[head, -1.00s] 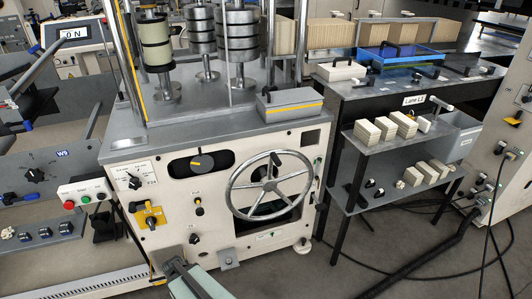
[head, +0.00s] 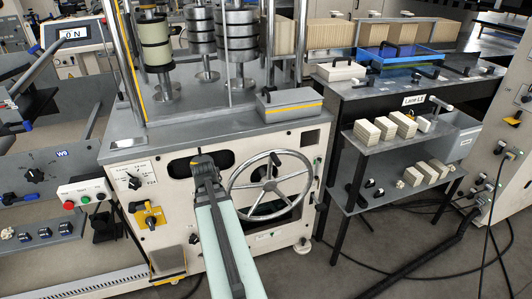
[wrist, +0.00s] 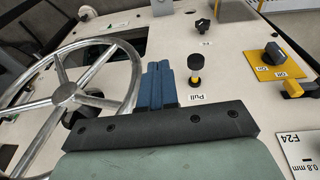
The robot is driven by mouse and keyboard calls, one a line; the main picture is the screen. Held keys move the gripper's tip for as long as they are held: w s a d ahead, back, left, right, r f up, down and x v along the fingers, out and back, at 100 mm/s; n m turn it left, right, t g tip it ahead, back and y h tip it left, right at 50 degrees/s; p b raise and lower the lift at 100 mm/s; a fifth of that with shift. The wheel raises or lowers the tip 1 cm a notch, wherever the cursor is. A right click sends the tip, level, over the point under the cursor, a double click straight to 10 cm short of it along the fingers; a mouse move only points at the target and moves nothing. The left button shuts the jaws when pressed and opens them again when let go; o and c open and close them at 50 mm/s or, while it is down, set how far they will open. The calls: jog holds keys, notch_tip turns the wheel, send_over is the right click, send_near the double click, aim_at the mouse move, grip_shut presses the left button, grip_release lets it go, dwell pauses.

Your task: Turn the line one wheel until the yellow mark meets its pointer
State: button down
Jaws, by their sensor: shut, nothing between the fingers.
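The large silver spoked handwheel (head: 233,197) is mounted on the front of the white machine cabinet. It also shows at the left of the wrist view (wrist: 127,62). My gripper (head: 203,160) is in front of the panel, just left of the wheel in the head view. Its blue fingers (wrist: 160,82) are shut and empty, beside the rim in the wrist view; I cannot tell whether they touch it. The black indicator window (head: 180,167) is partly covered by my gripper in the head view. Its yellow mark and pointer are hidden there.
A black-and-yellow pull knob (wrist: 195,72) stands beside my fingers. A yellow switch plate (head: 150,216) and a selector dial (head: 134,181) sit on the left of the panel. A grey box (head: 290,103) lies on the cabinet top. A black table (head: 370,95) stands right.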

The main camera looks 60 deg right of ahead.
jog(key=s+d+r+m+h, duration=0.15)
jog(key=d+r, duration=0.25)
jog(key=r, duration=0.4)
jog(key=s+d+r+h, duration=0.15)
jog(key=d+r, duration=0.25)
jog(key=r, duration=0.4)
jog(key=s+d+r+h, duration=0.1)
jog(key=s+d+r, duration=0.25)
jog(key=r, duration=0.35)
jog(key=g, duration=0.2)
send_near(265, 157)
notch_tip(265, 157, down, 3)
jog(key=w, duration=0.1)
jog(key=shift+s+d+f, duration=0.25)
jog(key=shift+d, duration=0.35)
jog(key=shift+s+d+f, duration=0.25)
jog(key=shift+s+d, duration=0.05)
jog(key=shift+d, duration=0.3)
jog(key=shift+s+d+f, duration=0.35)
jog(key=shift+s+d, duration=0.4)
jog(key=shift+s+d, duration=0.1)
